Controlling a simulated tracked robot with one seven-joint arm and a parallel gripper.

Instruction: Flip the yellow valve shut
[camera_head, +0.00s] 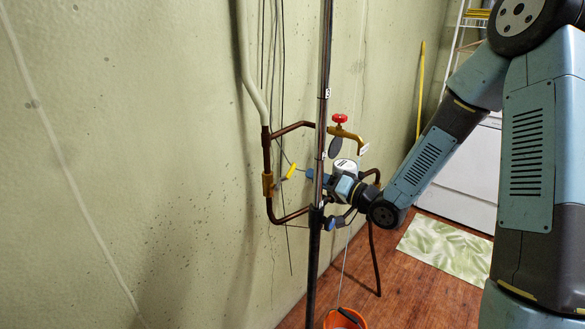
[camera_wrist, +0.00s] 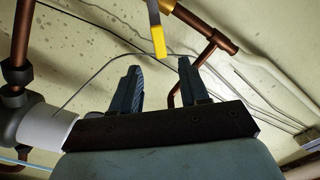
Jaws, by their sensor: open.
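The yellow valve handle (camera_head: 291,171) sticks out to the right from a brass valve body (camera_head: 267,184) on the copper pipe loop by the wall. In the wrist view the yellow handle tip (camera_wrist: 158,42) hangs down from the top, close to the gap between my fingertips. My gripper (camera_wrist: 159,66) is open, with one finger on each side and nothing held. In the head view my gripper (camera_head: 309,175) is just right of the handle, partly hidden behind the vertical pipe. Contact with the handle cannot be made out.
The vertical pipe (camera_head: 322,90) stands in front of my gripper. A brass tap with a red knob (camera_head: 340,118) sits above it. An orange bucket (camera_head: 345,319) stands below. A leaf-pattern rug (camera_head: 445,250) and a white appliance (camera_head: 460,165) are at the right.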

